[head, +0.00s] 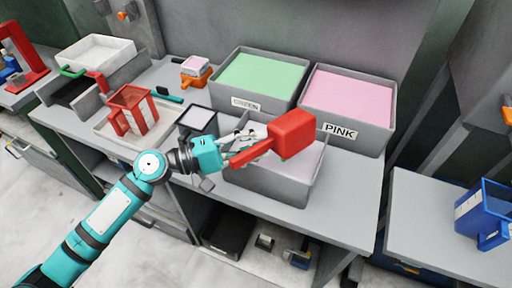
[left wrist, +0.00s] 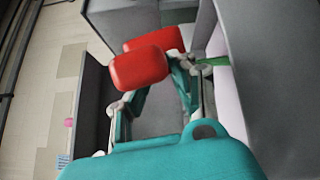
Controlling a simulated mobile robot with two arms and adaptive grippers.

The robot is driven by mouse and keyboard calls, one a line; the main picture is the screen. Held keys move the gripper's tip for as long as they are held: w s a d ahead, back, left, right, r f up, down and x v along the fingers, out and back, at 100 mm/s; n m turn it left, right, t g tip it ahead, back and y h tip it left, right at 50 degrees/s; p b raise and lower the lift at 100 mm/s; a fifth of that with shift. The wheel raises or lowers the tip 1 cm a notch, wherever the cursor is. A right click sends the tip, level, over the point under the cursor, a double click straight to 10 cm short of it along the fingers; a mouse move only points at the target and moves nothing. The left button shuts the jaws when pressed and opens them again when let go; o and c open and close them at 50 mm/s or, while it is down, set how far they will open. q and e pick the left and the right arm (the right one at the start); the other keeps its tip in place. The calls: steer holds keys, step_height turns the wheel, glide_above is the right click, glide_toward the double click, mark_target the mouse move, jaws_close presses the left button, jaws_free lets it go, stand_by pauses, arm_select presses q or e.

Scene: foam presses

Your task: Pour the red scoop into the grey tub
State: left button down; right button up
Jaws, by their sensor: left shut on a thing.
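The red scoop (head: 293,134) is held in the air over the front grey tub (head: 265,183), which has a pale lilac inside and no label in view. My left gripper (head: 246,148) is shut on the scoop's handle, with the scoop's head out to the right. The scoop's closed outer faces point at the head camera, so its mouth and contents are hidden. In the left wrist view red parts of the scoop (left wrist: 140,68) show beyond my left gripper (left wrist: 155,95). My right gripper is not in view.
Behind stand a grey bin of green material (head: 262,78) and a grey bin labelled PINK (head: 350,97). A blue container (head: 484,213) is on the right bench. The table's front right is clear.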

mark_target(281, 140)
arm_select(q)
steer(key=shift+w+a+f+n+h+b, duration=0.1)
steer(key=shift+w+a+n+h+b, duration=0.1)
steer(key=shift+n, duration=0.4)
steer(key=shift+w+a+f+n+h+b, duration=0.1)
steer(key=shift+n+h+b, duration=0.1)
steer(key=shift+n, duration=0.4)
stand_by(0.4)
